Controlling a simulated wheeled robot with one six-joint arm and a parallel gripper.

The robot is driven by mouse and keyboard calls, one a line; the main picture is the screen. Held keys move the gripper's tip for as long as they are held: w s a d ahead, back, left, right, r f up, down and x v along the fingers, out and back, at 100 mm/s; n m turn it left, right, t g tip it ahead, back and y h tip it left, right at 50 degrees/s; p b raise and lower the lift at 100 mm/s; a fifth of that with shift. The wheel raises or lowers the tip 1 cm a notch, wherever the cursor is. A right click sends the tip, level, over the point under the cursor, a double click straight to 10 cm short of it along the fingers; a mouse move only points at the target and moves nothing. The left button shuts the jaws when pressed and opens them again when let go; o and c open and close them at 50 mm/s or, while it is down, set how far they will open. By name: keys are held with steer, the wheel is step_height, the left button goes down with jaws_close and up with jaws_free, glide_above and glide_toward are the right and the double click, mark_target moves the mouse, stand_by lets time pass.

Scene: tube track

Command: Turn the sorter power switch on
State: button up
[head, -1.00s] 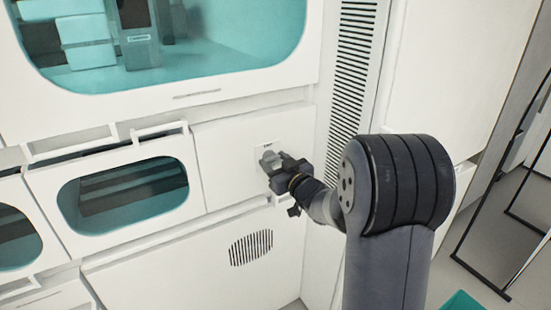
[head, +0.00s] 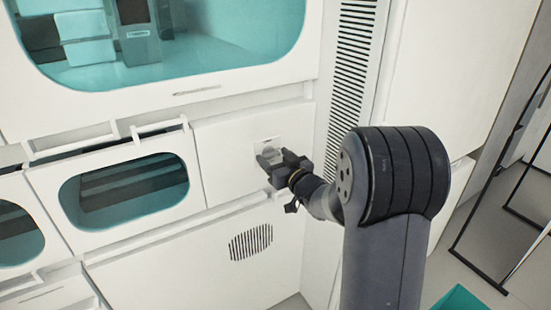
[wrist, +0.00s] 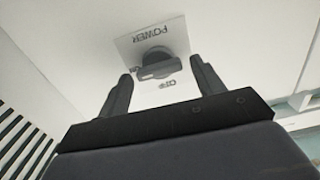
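The power switch is a dark grey rotary knob (wrist: 158,66) on a pale plate (wrist: 180,38) lettered POWER, which shows upside down in the wrist view. Smaller lettering, too small to read surely, sits on the plate's near side. My gripper (wrist: 161,72) is open, with one finger on each side of the knob. Gaps show between both fingers and the knob. In the head view my gripper (head: 266,160) is at the white panel just below the plate (head: 268,141), and largely hides the knob.
A teal-windowed drawer (head: 125,193) with a protruding handle is left of the switch panel. A large window (head: 200,55) is above. A round vent (head: 251,242) is below, and a tall slatted vent (head: 352,75) stands to the right.

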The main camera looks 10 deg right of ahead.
steer(key=shift+o, duration=0.4)
steer(key=shift+s, duration=0.1)
steer(key=v, duration=1)
steer(key=shift+s+d, duration=0.15)
steer(key=shift+s, duration=0.15)
steer(key=x, duration=1)
steer(key=shift+w, duration=0.45)
steer(key=shift+n, duration=0.3)
